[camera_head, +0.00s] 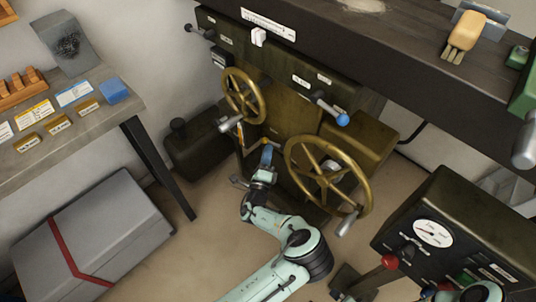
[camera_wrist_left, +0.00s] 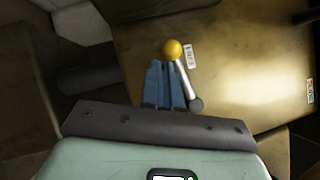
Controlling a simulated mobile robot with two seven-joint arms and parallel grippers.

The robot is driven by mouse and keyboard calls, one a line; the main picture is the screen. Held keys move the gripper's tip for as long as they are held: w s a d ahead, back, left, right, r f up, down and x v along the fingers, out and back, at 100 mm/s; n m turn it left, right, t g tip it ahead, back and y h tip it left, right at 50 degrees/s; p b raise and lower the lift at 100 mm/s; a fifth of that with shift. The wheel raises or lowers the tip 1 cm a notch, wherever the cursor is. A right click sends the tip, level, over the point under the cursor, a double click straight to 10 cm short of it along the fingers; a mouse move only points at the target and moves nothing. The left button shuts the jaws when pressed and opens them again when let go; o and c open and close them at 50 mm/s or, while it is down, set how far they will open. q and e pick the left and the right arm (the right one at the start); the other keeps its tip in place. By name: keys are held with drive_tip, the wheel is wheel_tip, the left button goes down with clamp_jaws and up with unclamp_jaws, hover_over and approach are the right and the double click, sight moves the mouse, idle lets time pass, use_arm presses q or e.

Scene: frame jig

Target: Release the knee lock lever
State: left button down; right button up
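A lever with a yellow ball knob (camera_wrist_left: 172,48) and a metal rod (camera_wrist_left: 188,82) stands against the brown machine body in the left wrist view, with a small white label beside it. Its yellow knob (camera_head: 265,141) shows small in the head view, just above my left gripper. My left gripper (camera_wrist_left: 164,64) has its blue fingers close together, apparently shut with nothing between them. The rod runs along the right side of the fingers; I cannot tell whether they touch. In the head view my left gripper (camera_head: 266,152) is between the two handwheels.
A small brass handwheel (camera_head: 243,96) is up-left of my left gripper and a larger one (camera_head: 327,175) is to its right. A blue-knobbed lever (camera_head: 342,119) juts out above. A control box (camera_head: 460,235) stands at right. The floor at left is clear around a grey case (camera_head: 100,245).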

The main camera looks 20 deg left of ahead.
use_arm(q)
drive_tip(key=shift+a, duration=0.1)
idle(0.5)
drive_tip(key=p+v, duration=0.2)
drive_tip(key=v, duration=1.1)
drive_tip(key=shift+s, duration=0.2)
use_arm(e)
drive_tip(key=s+a+r, duration=0.1)
drive_tip(key=s+r, duration=0.1)
drive_tip(key=shift+s+a+r+g+y, duration=0.15)
drive_tip(key=shift+s+a+g+y, duration=0.15)
drive_tip(key=shift+a, duration=0.05)
